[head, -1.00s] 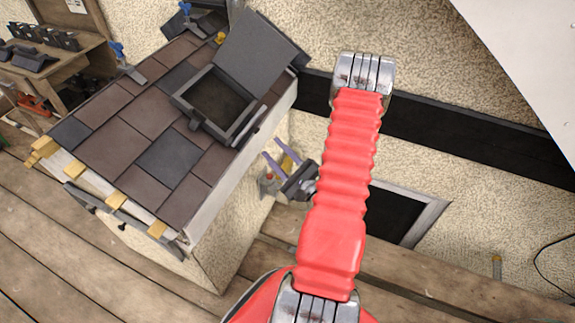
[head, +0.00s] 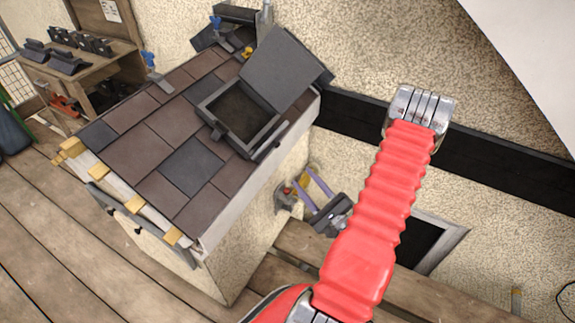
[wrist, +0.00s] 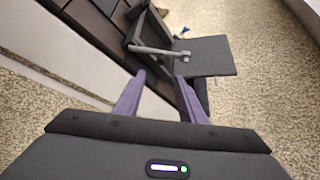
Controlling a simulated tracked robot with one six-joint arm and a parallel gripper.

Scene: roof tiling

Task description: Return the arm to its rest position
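My gripper (head: 311,186) is beside the right wall of the small tiled roof, below its edge, with its purple fingers pointing up and left. In the wrist view my gripper (wrist: 159,100) shows two purple fingers apart with nothing between them. My red ribbed arm crosses the right half of the head view and hides part of the wrist. The roof (head: 150,150) carries dark and brown tiles and a roof window (head: 240,112) whose dark lid stands open. The window frame (wrist: 150,48) and its lid (wrist: 205,56) show beyond the fingers in the wrist view.
A wooden workbench (head: 95,78) with dark tiles stands at the back left. Blue-handled clamps (head: 150,62) sit at the roof's far edge. A dark beam (head: 350,118) runs along the rough wall. A dark framed opening (head: 425,240) is low at right. Plank flooring lies at the left.

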